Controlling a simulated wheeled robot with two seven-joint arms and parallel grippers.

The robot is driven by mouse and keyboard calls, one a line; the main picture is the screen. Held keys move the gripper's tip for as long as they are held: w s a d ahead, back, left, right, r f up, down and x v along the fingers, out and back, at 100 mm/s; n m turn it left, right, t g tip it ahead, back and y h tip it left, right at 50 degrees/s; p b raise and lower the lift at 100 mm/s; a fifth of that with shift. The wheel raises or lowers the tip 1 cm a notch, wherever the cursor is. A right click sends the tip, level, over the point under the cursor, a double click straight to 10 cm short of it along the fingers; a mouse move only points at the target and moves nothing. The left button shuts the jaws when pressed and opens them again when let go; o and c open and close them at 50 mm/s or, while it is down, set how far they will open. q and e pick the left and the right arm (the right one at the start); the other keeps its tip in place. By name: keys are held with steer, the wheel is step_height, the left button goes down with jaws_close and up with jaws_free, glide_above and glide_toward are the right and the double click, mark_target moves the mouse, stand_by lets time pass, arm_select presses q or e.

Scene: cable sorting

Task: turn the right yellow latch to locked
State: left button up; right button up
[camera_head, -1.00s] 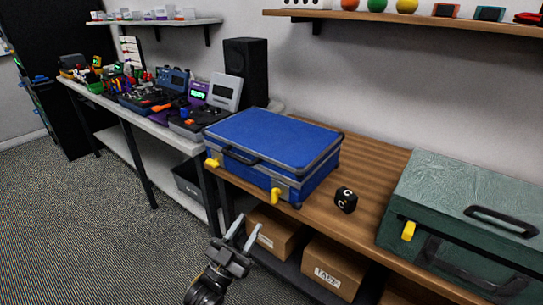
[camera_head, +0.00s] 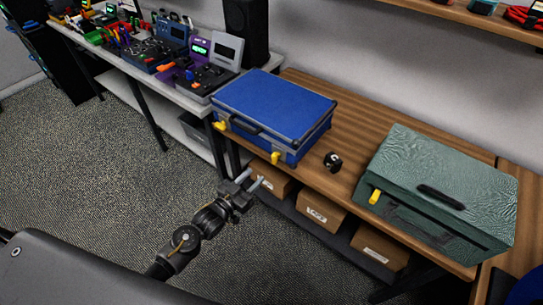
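The blue case (camera_head: 275,105) lies closed on the wooden bench, with two yellow latches on its front. The right yellow latch (camera_head: 276,158) sits near the front right corner and points down. The left yellow latch (camera_head: 220,126) sits at the front left corner and looks turned more sideways. My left gripper (camera_head: 253,180) is open and empty, in front of and below the right latch, apart from the case. My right gripper is not in view.
A green case (camera_head: 435,175) with a yellow latch (camera_head: 375,197) lies to the right. A black lettered cube (camera_head: 332,162) stands between the cases. Cardboard boxes (camera_head: 322,212) stand on the shelf below. A cluttered grey bench (camera_head: 180,92) is at left.

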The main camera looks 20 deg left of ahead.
mark_target(273, 158)
arm_select(q)
steer(key=b+x, duration=0.4)
steer(key=x, duration=0.5)
steer(key=shift+w+d+f, duration=0.1)
steer(key=shift+w, duration=0.15)
steer(key=shift+w+d+b, duration=0.2)
steer(key=shift+w+b, duration=0.2)
steer(key=shift+w, duration=0.1)
jaws_close()
